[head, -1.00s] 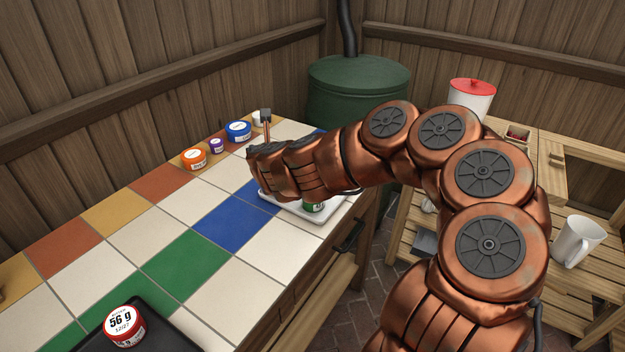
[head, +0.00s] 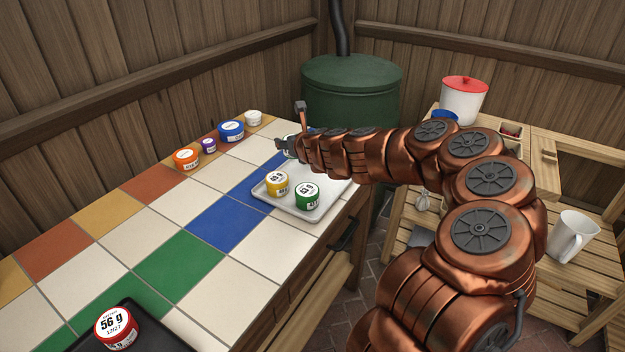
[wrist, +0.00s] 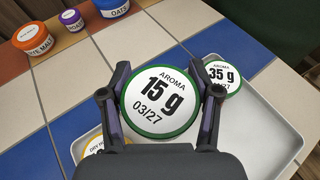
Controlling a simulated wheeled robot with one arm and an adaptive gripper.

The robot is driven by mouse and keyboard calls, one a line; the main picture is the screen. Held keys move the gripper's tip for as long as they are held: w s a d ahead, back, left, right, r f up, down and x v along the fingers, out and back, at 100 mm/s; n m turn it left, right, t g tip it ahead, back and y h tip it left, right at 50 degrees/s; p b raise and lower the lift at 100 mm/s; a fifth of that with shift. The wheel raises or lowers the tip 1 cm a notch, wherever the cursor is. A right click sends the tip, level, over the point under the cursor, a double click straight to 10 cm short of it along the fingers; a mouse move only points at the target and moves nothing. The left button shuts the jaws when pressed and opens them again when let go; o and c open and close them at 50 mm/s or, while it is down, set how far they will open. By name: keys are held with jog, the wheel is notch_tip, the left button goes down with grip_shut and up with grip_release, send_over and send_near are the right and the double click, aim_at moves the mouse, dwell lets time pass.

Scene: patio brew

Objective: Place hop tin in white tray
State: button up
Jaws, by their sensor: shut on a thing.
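My gripper (head: 285,146) is shut on a green-rimmed tin with a white lid reading "AROMA 15 g 03/27" (wrist: 160,101). The tin's lid faces up between the two fingers in the wrist view. In the head view it is mostly hidden by the gripper. The white tray (head: 326,204) is on the tiled counter and shows below and right of the held tin in the wrist view (wrist: 258,128). I cannot tell the tin's height above it. A yellow tin (head: 277,184) and a green tin (head: 307,196) stand in the tray.
A green "AROMA 35 g" tin (wrist: 219,75) is just right of my gripper. Orange (head: 186,159), purple (head: 209,146), blue (head: 231,131) and white (head: 253,118) tins line the counter's back. A red tin (head: 116,328) is on a black tray (head: 150,335). The middle tiles are clear.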

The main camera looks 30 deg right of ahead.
jog(key=shift+w+d+n+y, duration=0.15)
jog(key=shift+d+n+y, duration=0.2)
jog(key=shift+d, duration=0.7)
jog(key=shift+d, duration=0.15)
jog(key=shift+s+d+r+n+y+b, duration=1.15)
jog(key=shift+d+n+y, duration=1.45)
jog(key=shift+d, duration=2.8)
jog(key=shift+m+g+y, duration=0.25)
jog(key=shift+g, duration=0.15)
jog(key=f, duration=0.6)
jog(key=s+f+b, duration=0.1)
jog(key=f, duration=0.2)
jog(key=shift+f, duration=0.3)
jog(key=o, duration=1)
jog(key=shift+f, duration=0.1)
jog(key=shift+o, duration=0.2)
